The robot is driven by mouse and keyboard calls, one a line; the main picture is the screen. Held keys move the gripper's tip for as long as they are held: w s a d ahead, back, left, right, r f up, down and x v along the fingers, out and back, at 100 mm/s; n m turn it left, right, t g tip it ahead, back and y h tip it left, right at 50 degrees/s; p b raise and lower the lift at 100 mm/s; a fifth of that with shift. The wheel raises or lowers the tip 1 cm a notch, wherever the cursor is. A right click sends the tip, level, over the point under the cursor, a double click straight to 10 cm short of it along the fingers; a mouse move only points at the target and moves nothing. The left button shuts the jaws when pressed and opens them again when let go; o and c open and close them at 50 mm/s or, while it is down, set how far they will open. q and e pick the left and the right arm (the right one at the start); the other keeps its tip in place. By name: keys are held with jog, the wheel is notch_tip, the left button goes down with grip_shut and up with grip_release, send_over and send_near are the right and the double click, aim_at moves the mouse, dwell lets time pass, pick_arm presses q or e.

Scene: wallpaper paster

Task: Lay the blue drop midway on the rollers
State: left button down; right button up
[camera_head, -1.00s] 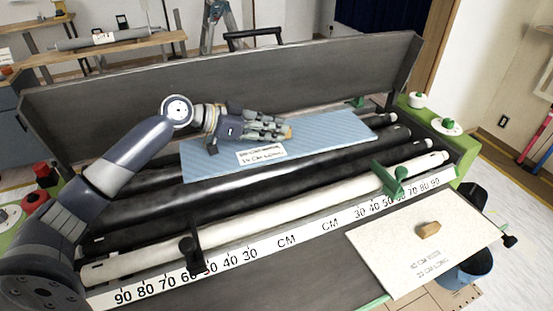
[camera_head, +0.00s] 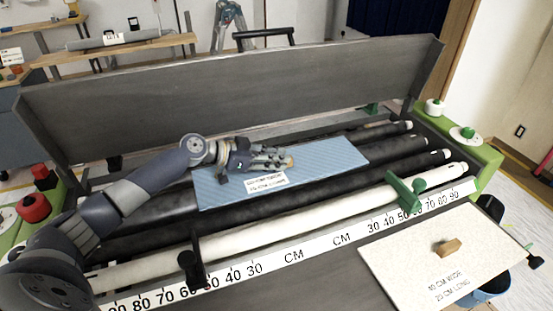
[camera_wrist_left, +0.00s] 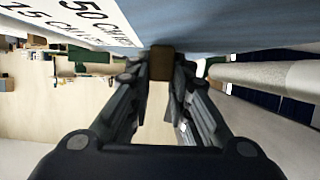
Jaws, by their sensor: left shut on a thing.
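The blue drop (camera_head: 325,158), a flat pale-blue sheet with a white printed label (camera_head: 265,182), lies flat over the rear black rollers (camera_head: 385,164), left of their right ends. I cannot tell whether it touches them or hovers just above. My left gripper (camera_head: 285,161) is over the sheet, shut on its small wooden grip. In the left wrist view the brown grip (camera_wrist_left: 162,62) sits between the fingertips, against the blue sheet (camera_wrist_left: 220,25). My right gripper is not in view.
A white roller (camera_head: 330,215) and a centimetre ruler (camera_head: 345,238) run along the front. A green guide (camera_head: 406,193) and a black guide (camera_head: 192,265) stand there. A cream sheet with a wooden grip (camera_head: 410,270) lies at front right. A grey board (camera_head: 240,95) rises behind.

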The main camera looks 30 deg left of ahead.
pick_arm(q)
jog(key=shift+f, duration=0.3)
jog(key=c, duration=1.5)
grip_release()
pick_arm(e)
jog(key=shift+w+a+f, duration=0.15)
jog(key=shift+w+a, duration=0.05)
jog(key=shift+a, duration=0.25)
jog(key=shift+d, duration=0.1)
